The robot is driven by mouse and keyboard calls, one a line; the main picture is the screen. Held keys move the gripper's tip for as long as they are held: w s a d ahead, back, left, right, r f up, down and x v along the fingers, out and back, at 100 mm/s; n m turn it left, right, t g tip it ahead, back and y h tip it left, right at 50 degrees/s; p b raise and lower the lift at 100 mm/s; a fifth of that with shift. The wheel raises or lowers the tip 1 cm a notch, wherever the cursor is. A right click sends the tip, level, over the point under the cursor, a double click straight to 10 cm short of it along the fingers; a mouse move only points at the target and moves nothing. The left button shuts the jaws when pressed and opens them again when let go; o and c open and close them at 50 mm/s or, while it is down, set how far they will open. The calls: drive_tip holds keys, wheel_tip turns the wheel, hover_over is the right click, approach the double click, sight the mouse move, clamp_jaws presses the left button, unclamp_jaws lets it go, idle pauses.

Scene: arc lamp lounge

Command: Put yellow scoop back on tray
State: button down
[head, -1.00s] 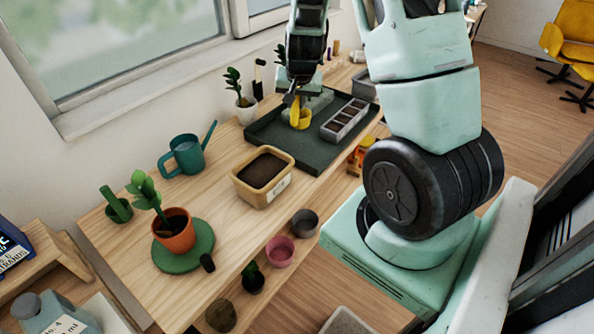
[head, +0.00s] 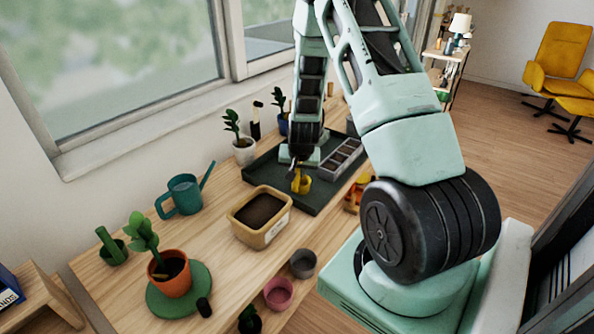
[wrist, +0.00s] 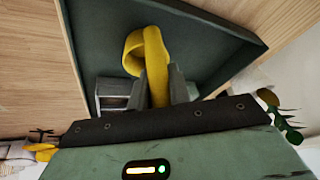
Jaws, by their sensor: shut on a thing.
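The yellow scoop (head: 303,183) is in my gripper (head: 297,166), over the dark green tray (head: 262,176) on the wooden bench. The wrist view shows the scoop (wrist: 158,62) between the two fingers (wrist: 159,92), its rounded end pointing away from the gripper. The tray (wrist: 212,42) lies behind the scoop in that view. My gripper is shut on the scoop. In the head view the scoop is low over the tray, but I cannot tell if it touches the tray floor.
A grey divided seed box (head: 343,157) stands on the tray's right part. A tan soil planter (head: 256,232) is in front of the tray. A teal watering can (head: 184,195) and a white-potted plant (head: 244,152) stand to the left. Bare tray floor shows around the scoop.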

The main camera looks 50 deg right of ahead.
drive_tip(key=shift+f, duration=0.2)
drive_tip(key=c, duration=1.3)
unclamp_jaws()
drive_tip(key=shift+r, duration=0.1)
